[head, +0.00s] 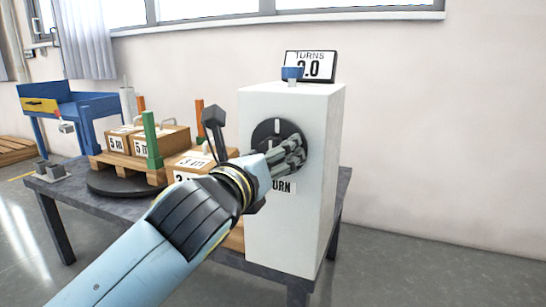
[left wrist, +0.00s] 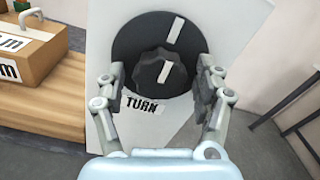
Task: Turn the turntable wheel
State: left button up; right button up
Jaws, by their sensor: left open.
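The turntable wheel is a black disc (head: 268,129) with a knob and white marks, on the front of a white box (head: 290,215). In the left wrist view the knob (left wrist: 160,72) is between my open fingers, and the "TURN" label (left wrist: 144,104) is just below. My left gripper (head: 293,152) is at the wheel, its fingers on either side of the knob; I cannot tell if they touch it. The arm hides part of the wheel in the head view. The counter sign (head: 310,67) on top reads "TURNS", with its first digit partly hidden. My right gripper is not in view.
Left of the box, a dark round turntable (head: 105,187) bears a wooden pallet with labelled cardboard boxes (head: 160,141) and green and orange posts. A blue cart (head: 68,105) stands behind at left. The floor to the right is clear.

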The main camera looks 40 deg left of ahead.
pick_arm(q)
jog(key=shift+w, duration=0.3)
jog(key=c, duration=1.2)
